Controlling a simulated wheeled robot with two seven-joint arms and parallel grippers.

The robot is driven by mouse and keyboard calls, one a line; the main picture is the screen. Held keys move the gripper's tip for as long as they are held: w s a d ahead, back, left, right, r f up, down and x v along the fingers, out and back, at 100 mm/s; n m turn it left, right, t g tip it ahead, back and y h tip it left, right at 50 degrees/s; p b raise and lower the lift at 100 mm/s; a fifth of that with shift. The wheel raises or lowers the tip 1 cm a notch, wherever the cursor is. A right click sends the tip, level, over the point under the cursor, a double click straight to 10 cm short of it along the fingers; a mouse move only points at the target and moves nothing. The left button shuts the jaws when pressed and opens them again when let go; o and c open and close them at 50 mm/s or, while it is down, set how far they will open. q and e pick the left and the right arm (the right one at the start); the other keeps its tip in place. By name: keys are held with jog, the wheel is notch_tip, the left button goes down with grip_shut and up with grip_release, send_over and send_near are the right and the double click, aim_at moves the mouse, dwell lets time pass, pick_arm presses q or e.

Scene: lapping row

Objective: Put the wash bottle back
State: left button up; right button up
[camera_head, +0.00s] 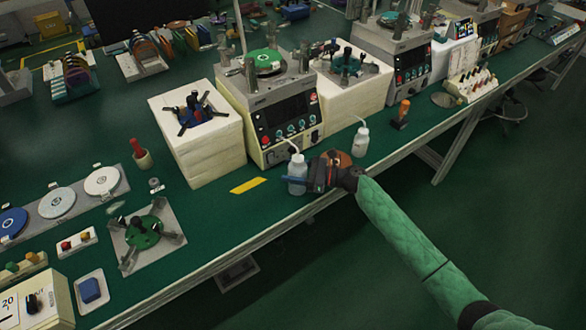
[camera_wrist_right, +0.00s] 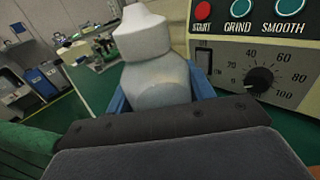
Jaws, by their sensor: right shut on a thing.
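A white wash bottle (camera_head: 297,170) with a bent spout stands upright at the front edge of the green bench, in front of the lapping machine. My right gripper (camera_head: 300,185) reaches in from the right and is shut around its body. In the right wrist view the wash bottle (camera_wrist_right: 158,72) sits between the blue fingers of my gripper (camera_wrist_right: 165,95). The head view does not clearly show whether its base touches the bench. A second white wash bottle (camera_head: 361,143) stands to the right, behind my wrist. My left gripper is not in view.
A yellow mark (camera_head: 248,185) lies on the bench left of the held bottle. The lapping machine (camera_head: 283,115) with its control panel is close behind. A white block (camera_head: 197,140) and a green fixture (camera_head: 146,230) stand further left. An orange-handled tool (camera_head: 402,113) stands right.

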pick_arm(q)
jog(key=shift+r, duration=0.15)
pick_arm(e)
jog(key=shift+f, duration=0.15)
jog(key=o, duration=1.2)
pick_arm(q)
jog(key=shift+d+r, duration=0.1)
pick_arm(e)
jog(key=shift+d, duration=0.1)
jog(key=shift+d, duration=0.15)
jog(key=shift+s+d+b, duration=0.1)
jog(key=shift+d+b, duration=0.2)
jog(key=shift+d, duration=0.1)
pick_arm(q)
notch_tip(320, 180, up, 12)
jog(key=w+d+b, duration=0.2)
jog(key=b, duration=0.1)
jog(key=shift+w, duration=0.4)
pick_arm(e)
jog(key=d, duration=0.3)
jog(key=s+d, duration=0.1)
jog(key=d, duration=0.6)
jog(key=shift+s+d+r, duration=0.2)
jog(key=shift+s+d, duration=0.15)
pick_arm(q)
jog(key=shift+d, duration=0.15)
